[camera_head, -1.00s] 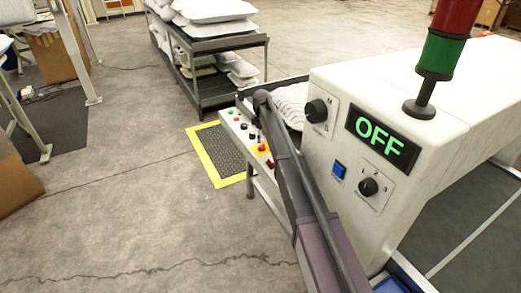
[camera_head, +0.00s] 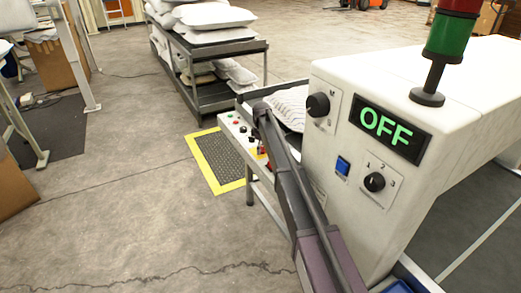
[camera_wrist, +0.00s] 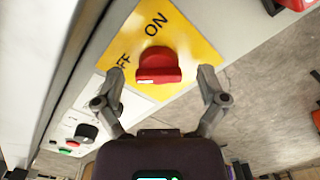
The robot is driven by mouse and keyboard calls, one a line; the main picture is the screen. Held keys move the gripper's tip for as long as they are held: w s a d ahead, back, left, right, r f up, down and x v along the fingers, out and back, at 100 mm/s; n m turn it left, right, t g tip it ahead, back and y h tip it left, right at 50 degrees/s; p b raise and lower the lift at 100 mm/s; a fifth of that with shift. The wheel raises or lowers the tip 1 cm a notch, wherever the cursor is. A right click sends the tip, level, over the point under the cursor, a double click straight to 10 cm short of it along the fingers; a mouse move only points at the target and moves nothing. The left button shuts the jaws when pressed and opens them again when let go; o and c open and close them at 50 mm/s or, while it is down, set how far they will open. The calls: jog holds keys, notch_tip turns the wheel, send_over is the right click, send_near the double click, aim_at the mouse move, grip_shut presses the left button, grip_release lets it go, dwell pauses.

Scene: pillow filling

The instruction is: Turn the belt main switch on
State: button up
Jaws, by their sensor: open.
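The belt main switch (camera_wrist: 158,66) is a red rotary knob on a yellow plate (camera_wrist: 182,28) marked ON and OFF in the wrist view. My gripper (camera_wrist: 161,82) is open, with one finger on each side of the knob. Gaps show between the fingers and the knob, so it is not gripped. The knob's ridge lies roughly level across the picture. In the head view the switch is mostly hidden by my arm on the side control panel (camera_head: 228,125). The machine's display (camera_head: 388,132) reads OFF in green.
A black knob (camera_wrist: 87,131) and small buttons sit lower left on the panel in the wrist view. Another red part (camera_wrist: 292,4) is at the top right. The white machine housing (camera_head: 335,220) stands close to my arm. A shelf rack (camera_head: 218,92) with pillows stands behind; open floor lies left.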

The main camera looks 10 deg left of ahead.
jog(key=shift+c, duration=0.2)
jog(key=c, duration=1.1)
jog(key=shift+a, duration=0.1)
